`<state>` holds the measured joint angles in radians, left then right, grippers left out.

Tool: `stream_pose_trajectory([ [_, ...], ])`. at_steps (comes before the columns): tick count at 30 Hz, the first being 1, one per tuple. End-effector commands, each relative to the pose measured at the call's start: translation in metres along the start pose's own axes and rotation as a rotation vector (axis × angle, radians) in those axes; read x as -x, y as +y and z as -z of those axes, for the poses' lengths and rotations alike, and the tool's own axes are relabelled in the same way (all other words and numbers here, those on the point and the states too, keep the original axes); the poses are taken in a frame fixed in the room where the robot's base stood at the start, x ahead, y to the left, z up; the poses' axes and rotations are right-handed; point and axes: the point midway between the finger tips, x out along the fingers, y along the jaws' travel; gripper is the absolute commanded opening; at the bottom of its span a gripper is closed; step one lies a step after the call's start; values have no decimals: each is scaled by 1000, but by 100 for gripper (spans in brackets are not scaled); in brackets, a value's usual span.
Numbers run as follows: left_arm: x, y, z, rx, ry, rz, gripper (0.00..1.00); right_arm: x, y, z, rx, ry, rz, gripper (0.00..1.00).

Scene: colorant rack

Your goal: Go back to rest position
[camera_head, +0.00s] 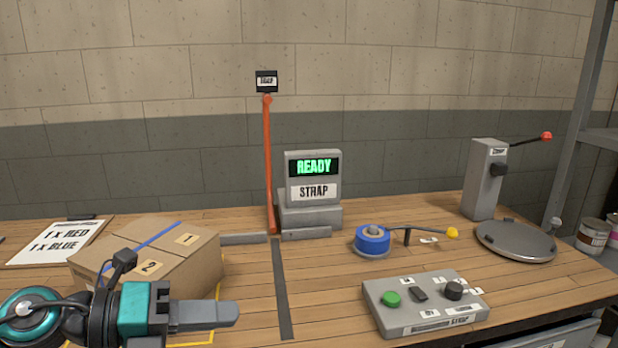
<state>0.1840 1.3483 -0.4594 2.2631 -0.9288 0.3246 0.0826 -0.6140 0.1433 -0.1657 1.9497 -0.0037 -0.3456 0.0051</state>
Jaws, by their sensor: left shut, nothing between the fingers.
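My left gripper (222,314) is at the lower left, with its arm coming in from the left edge. Its fingers are shut with nothing between them and point right. It is in front of a cardboard box (195,265) and hides the box's lower front part. The box has a blue strap across its top and labels 1 and 2. My right gripper is not in view.
A grey control box (425,318) with a green button, a blue strap roll (372,240), a READY display (313,178), an orange pole (269,170), a grey lever post (485,180) and a round plate (515,240) stand on the wooden bench (330,280). A sign (58,241) lies behind the box.

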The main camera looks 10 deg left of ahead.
Motion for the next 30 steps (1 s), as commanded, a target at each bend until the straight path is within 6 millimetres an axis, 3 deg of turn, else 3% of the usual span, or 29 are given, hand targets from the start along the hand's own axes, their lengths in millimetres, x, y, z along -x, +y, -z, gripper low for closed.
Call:
stream_pose_trajectory([
  [2, -14, -14, -10, 179, -166, 134, 0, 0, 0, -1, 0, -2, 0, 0],
  [5, -16, -15, -29, 418, -385, 239, 0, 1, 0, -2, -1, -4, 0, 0],
  [8, -8, 5, -42, 680, -606, 285, 0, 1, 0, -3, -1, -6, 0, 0],
  [11, 4, 41, -41, 960, -820, 274, 0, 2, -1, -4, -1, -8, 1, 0],
  [14, 18, 86, -20, 1249, -1019, 201, 0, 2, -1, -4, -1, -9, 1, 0],
  [16, 27, 116, 6, 1444, -1138, 119, 0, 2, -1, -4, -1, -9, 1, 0],
  [19, 36, 146, 47, 1670, -1260, -10, 0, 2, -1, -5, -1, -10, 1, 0],
  [24, 44, 170, 111, 1942, -1375, -215, 0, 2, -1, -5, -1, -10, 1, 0],
  [30, 50, 176, 176, 2178, -1436, -442, 0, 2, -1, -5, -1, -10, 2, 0],
])
